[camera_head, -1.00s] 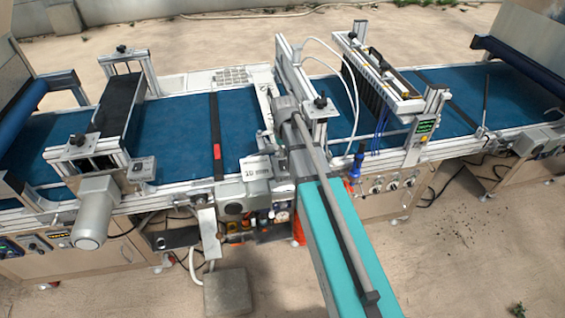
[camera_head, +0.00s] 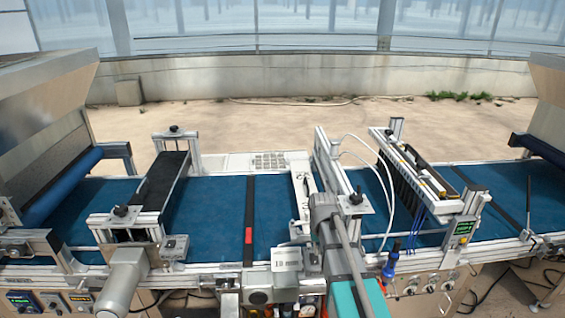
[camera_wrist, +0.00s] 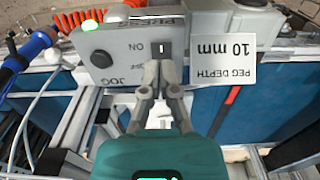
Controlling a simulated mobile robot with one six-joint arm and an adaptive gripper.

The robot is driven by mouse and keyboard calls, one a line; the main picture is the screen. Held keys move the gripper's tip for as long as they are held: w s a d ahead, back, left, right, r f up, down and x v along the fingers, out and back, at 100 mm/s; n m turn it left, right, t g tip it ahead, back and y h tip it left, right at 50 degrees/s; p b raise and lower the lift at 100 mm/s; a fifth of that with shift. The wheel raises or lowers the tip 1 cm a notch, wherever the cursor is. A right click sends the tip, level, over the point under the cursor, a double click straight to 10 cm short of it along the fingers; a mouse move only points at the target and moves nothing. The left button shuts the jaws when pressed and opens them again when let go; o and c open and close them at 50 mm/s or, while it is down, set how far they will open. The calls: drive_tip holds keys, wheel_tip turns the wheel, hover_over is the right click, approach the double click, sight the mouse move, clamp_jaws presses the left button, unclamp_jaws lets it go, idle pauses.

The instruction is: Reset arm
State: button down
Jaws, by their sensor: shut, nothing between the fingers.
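My gripper (camera_wrist: 161,72) shows in the wrist view with its fingers shut and empty. The fingertips are at the face of a grey control box (camera_wrist: 118,62), just below a black rocker switch (camera_wrist: 160,48) marked ON. I cannot tell whether they touch it. A white card (camera_wrist: 224,60) reading "PEG DEPTH 10 mm" sits right of the switch. In the head view my arm reaches in from the bottom, over the machine's front edge. My fingers cannot be made out there. The white card (camera_head: 286,259) shows just left of the arm.
The long tray seeder line has a blue belt (camera_head: 210,220). A black roller unit (camera_head: 163,182) stands left and a seeding bar with tubes (camera_head: 418,168) right. A blue-handled tool (camera_head: 391,262) stands by the front edge, right of my arm. Open floor lies behind the line.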

drive_tip(key=s, duration=1.3)
idle(0.5)
